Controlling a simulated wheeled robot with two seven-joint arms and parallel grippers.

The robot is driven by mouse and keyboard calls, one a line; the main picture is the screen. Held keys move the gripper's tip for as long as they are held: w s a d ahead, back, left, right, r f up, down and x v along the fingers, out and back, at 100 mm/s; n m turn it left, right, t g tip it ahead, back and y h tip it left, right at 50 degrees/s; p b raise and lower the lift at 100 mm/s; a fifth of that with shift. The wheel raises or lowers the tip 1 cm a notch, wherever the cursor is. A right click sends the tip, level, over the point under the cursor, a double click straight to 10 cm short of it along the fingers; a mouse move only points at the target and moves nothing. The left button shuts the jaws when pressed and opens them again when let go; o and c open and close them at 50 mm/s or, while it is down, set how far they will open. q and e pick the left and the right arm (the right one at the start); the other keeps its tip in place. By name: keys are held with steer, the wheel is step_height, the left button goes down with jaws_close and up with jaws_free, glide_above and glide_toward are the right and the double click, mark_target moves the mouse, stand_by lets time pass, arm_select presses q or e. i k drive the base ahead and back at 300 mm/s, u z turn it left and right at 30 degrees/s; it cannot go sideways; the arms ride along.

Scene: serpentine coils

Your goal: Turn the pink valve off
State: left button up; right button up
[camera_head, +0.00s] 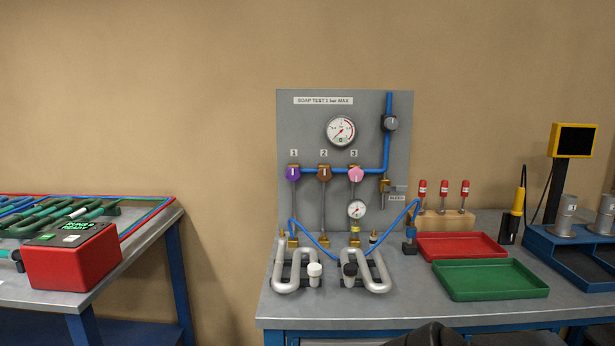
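The pink valve (355,174) is a round knob under the label 3 on the grey upright test panel (309,131). A light mark runs across its face, but its setting is too small to read. A purple valve (293,173) under label 1 and a brown valve (324,173) under label 2 are on the same blue pipe, to its left. A small gauge (357,209) is below the pink valve. A dark part of my own arm shows at the bottom edge. Neither gripper's fingers are in view.
Two silver serpentine coils (293,275) stand before the panel on the grey bench (300,312). A red tray (460,245), a green tray (490,280) and a screwdriver block (447,221) are to the right. A separate left table holds a red box (72,262); a gap lies between.

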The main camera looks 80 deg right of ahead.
mark_target(356, 174)
steer(key=k, duration=1.05)
steer(key=z, duration=0.2)
